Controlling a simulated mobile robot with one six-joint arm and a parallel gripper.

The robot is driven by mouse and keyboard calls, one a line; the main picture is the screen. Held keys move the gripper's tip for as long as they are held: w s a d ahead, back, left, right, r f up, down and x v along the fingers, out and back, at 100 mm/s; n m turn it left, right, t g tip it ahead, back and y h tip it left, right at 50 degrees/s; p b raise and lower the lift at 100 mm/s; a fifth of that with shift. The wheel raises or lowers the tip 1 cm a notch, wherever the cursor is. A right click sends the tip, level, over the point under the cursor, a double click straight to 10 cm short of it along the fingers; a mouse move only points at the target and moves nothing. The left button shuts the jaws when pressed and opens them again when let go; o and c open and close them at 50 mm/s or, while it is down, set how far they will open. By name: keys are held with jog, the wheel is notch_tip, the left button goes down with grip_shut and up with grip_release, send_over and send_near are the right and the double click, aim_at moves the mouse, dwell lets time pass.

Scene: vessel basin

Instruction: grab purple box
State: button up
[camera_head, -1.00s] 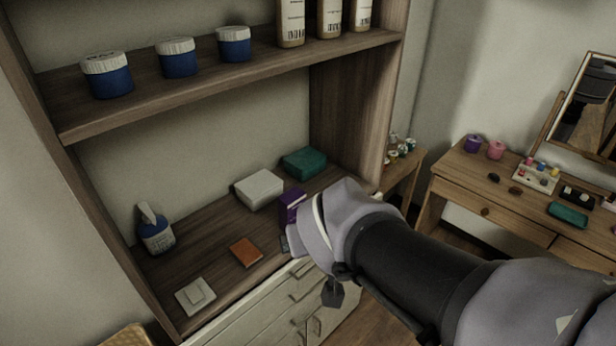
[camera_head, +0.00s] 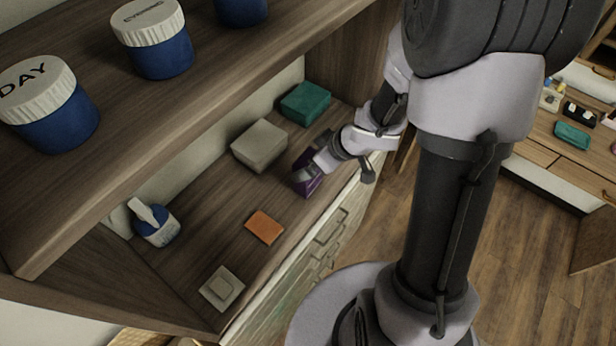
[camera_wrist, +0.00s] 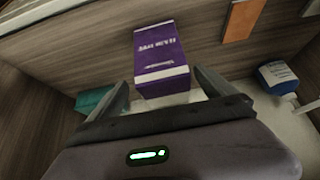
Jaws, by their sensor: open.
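The purple box (camera_head: 307,184) stands on the lower wooden shelf near its front edge, with white print on its face. In the wrist view the purple box (camera_wrist: 160,55) lies ahead of my gripper (camera_wrist: 162,78), its near end appearing between the two spread fingers. The fingers are open, one on each side of the box in the picture, with visible gaps. In the head view my gripper (camera_head: 314,162) is right at the box and partly covers it. I cannot tell how deep the box sits between the fingers.
A white box (camera_head: 259,146) and a teal box (camera_head: 306,103) stand behind. An orange item (camera_head: 264,228), a white square item (camera_head: 222,289) and a blue bottle (camera_head: 156,226) are on the same shelf. An upper shelf (camera_head: 120,160) with blue jars hangs above.

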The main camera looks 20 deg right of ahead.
aim_at(305, 189)
jog(key=b+x, duration=0.3)
jog(key=x, duration=0.2)
jog(key=shift+s+a+f+b, duration=0.1)
jog(key=shift+s+a+b, duration=0.15)
jog(key=shift+b, duration=0.15)
jog(key=shift+w, duration=0.2)
jog(key=shift+c, duration=0.7)
jog(key=c, duration=1.5)
jog(key=shift+r, duration=0.25)
